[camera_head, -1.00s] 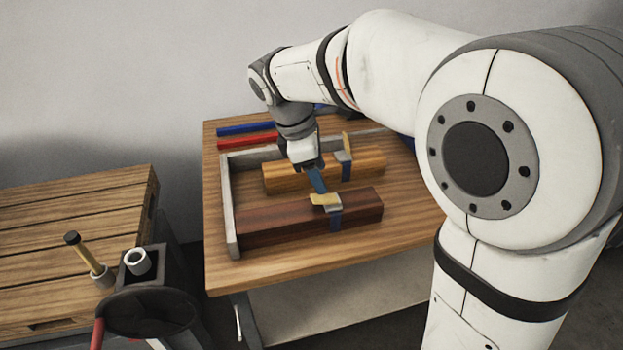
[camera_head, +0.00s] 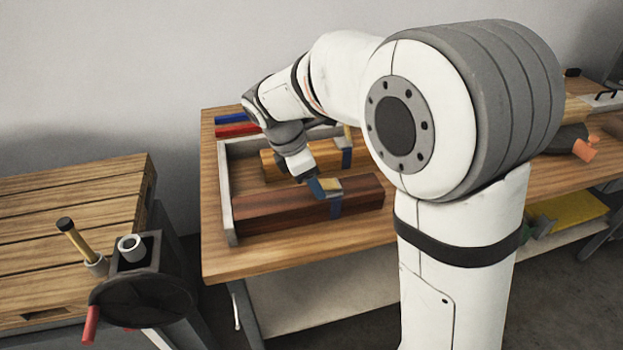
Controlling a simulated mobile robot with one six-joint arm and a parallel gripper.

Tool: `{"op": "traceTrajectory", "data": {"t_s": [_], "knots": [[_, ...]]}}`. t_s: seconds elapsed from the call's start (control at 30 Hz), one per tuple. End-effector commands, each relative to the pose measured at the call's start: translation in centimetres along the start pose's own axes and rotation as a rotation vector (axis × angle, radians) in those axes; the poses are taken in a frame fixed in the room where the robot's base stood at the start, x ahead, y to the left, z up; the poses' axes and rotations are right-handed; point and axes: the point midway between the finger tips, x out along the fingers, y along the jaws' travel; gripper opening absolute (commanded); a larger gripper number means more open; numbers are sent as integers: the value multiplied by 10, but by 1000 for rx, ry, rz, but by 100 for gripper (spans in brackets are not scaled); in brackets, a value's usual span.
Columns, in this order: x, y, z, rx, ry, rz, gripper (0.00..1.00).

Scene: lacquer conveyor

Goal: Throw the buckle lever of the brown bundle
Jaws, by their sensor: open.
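The brown bundle (camera_head: 275,210) lies in the grey tray (camera_head: 226,195) on the wooden table, with a blue strap (camera_head: 336,207) around it. Its buckle lever (camera_head: 328,183) is yellowish and looks low, close to flat over the bundle's top. My gripper (camera_head: 317,188) is open, its blue fingers at the left end of that lever. I cannot tell whether they touch it. The orange-brown bundle (camera_head: 270,165) lies behind, and its yellow lever (camera_head: 347,131) stands up. My arm hides part of that bundle.
Blue (camera_head: 230,118) and red (camera_head: 236,130) bars lie at the table's back left. A slatted wooden table (camera_head: 70,220) stands at the left, with a dark fixture (camera_head: 140,290) before it. The table's front strip is clear.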

Motion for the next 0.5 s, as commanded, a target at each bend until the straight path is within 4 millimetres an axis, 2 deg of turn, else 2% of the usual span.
{"op": "traceTrajectory", "data": {"t_s": [0.13, 0.5], "knots": [[0, 0, 0, 0, 0, 0, 49], [-1, 0, -1, -1, 0, 0, 19]]}}
